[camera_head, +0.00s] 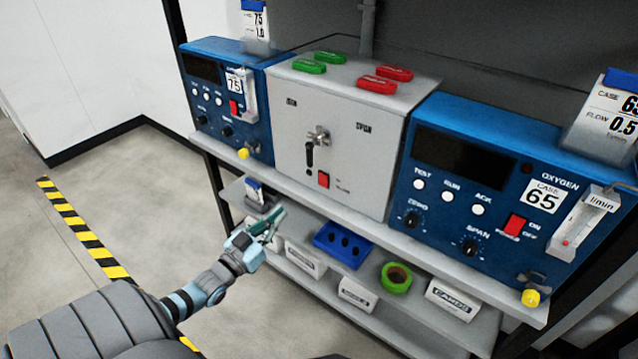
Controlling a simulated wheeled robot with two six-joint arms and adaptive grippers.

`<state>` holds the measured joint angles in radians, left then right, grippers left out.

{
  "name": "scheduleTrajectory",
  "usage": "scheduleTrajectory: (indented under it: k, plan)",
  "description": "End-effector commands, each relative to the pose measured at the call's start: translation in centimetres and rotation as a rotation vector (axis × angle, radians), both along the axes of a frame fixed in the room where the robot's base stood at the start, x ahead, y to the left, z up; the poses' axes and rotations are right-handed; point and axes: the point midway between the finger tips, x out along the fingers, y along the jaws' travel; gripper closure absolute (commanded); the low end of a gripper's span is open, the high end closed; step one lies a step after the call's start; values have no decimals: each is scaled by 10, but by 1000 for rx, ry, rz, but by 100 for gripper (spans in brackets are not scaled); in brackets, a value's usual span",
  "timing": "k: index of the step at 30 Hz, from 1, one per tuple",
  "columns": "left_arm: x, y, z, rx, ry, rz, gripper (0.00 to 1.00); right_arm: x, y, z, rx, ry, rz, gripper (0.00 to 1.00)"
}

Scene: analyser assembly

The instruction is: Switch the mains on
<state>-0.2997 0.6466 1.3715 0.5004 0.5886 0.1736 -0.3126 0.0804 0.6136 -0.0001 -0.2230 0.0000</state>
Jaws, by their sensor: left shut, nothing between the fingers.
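A grey cabinet (290,130) stands on the upper shelf between two blue analysers. The labels there are too small to read, and I cannot tell the rocker's position. My left gripper (276,221) is shut and empty, below and to the left of the red switch, near the lower shelf and apart from the cabinet. My right gripper is not in view.
The left analyser (205,92) and the right analyser (470,140) flank the cabinet. Green and red tags (362,84) lie on its top. The lower shelf holds a blue holed block (342,246), a green roll (396,278) and white boxes (451,299). Floor at left is clear.

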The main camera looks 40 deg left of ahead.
Motion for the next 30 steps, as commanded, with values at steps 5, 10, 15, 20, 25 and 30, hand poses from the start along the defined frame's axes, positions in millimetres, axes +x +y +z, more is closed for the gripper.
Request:
scheduleTrajectory:
  k: [5, 10, 15, 20, 25, 30]
  plan:
    - [10, -1, 0, -1, -2, -3, 100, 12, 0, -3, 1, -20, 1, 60]
    - [39, -1, 2, -2, -3, -4, 100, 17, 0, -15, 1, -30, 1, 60]
    - [76, 0, 5, -2, -4, -2, 100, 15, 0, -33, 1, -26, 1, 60]
    - [109, 1, 8, -2, -3, -1, 100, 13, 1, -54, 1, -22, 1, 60]
    - [133, 1, 15, -4, -2, -3, 100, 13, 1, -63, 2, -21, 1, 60]
    - [141, 2, 17, -3, 1, -2, 100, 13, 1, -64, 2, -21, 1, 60]
